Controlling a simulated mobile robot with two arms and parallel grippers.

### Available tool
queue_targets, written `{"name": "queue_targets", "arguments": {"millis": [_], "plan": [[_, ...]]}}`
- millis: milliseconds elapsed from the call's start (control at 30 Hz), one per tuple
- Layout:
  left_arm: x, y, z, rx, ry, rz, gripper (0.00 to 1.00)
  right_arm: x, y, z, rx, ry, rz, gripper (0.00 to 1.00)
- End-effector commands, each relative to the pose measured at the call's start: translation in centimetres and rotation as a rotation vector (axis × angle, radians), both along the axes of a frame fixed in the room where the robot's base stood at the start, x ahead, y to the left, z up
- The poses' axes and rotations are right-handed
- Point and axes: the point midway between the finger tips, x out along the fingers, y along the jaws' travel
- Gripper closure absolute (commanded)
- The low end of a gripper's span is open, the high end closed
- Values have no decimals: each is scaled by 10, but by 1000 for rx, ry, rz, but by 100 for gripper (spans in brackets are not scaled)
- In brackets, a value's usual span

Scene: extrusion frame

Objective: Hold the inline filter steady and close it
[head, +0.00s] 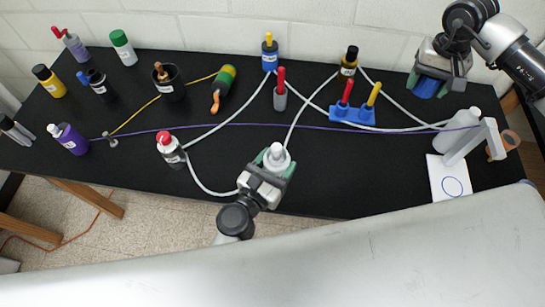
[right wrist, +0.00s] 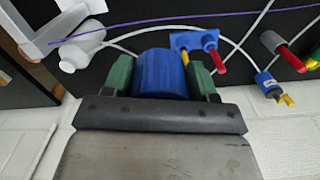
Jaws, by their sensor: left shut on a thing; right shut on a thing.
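A white, round-topped part that looks like the inline filter (head: 277,152) stands near the front edge of the black table, with grey hose running to it from both sides. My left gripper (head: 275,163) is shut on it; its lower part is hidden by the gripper. My right gripper (head: 427,83) is at the back right, above the table, shut on a blue cylinder (head: 426,89). The blue cylinder also shows between the green fingertips in the right wrist view (right wrist: 161,73). It is well apart from the white part.
A blue block with red and yellow handles (head: 352,114) stands between the grippers. A white bottle-shaped part (head: 462,119) and a pale stand (head: 470,142) are at right. A red-topped bottle (head: 171,152) is left of the left gripper. Grey hoses and a purple cable (head: 300,126) cross the table.

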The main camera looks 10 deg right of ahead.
Motion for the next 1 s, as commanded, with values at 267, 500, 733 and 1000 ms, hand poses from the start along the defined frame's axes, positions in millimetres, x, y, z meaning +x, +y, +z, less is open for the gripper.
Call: {"name": "queue_targets", "arguments": {"millis": [267, 500, 733, 1000], "plan": [[0, 0, 0, -1, -1, 0, 47, 0, 0, 0, 0, 0, 0, 64], [0, 0, 0, -1, -1, 0, 82, 0, 0, 0, 0, 0, 0, 64], [0, 0, 0, -1, -1, 0, 82, 0, 0, 0, 0, 0, 0, 64], [3, 16, -2, 1, -6, 43, 82, -1, 13, -9, 1, 5, 27, 64]]}}
